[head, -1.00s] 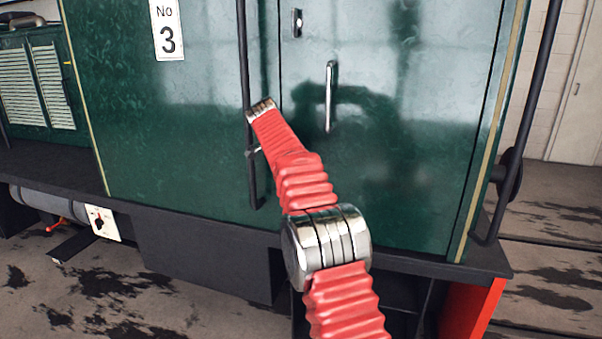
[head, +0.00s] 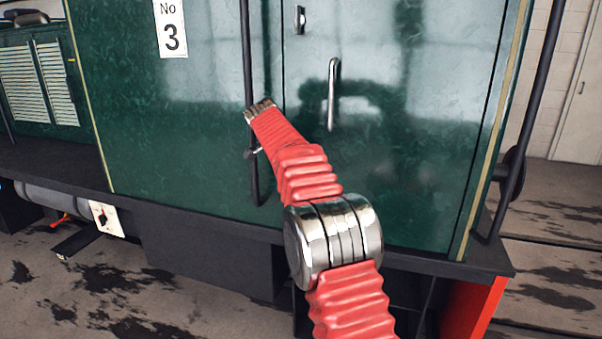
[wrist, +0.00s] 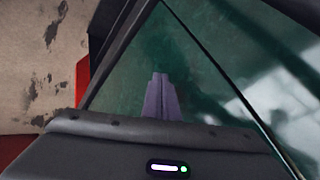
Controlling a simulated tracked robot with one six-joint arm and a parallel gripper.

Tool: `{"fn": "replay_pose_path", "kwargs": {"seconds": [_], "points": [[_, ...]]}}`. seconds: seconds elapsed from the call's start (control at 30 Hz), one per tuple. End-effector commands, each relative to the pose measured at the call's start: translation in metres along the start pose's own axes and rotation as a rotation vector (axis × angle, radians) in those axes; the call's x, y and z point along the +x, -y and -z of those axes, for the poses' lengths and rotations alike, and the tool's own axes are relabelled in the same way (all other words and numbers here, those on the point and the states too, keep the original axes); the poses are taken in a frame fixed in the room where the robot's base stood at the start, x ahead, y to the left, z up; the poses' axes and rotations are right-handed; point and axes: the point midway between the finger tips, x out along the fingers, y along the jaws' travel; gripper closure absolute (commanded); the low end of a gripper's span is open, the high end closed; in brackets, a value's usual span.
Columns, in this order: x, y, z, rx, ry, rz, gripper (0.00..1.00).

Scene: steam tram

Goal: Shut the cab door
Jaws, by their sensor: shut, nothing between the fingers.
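The green cab door (head: 410,150) fills the middle right of the head view, with an upright metal handle (head: 333,95) and a small lock plate (head: 299,20). It looks about flush with the cab side, with thin dark seams at its edges; a small gap is hard to tell. My red ribbed arm reaches up in front of the door's lower left. Contact cannot be told.
A dark vertical handrail (head: 247,60) stands left of the door, close to my arm's far end. Another rail (head: 530,110) stands at the right corner. A dark running board (head: 200,222) and a red beam (head: 470,305) lie below. The stained floor is open at lower left.

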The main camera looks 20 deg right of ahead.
Motion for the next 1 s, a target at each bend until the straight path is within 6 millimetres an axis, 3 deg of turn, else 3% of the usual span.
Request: {"fn": "replay_pose_path", "kwargs": {"seconds": [0.13,0.37,0.8,1.0], "points": [[-0.008,-0.007,-0.006,-0.002,0.003,-0.005,1.0],[-0.033,-0.002,-0.012,-0.004,0.005,-0.003,1.0],[-0.093,0.009,-0.022,-0.005,0.006,-0.001,1.0],[-0.105,0.011,-0.024,-0.006,0.006,-0.004,1.0]]}}
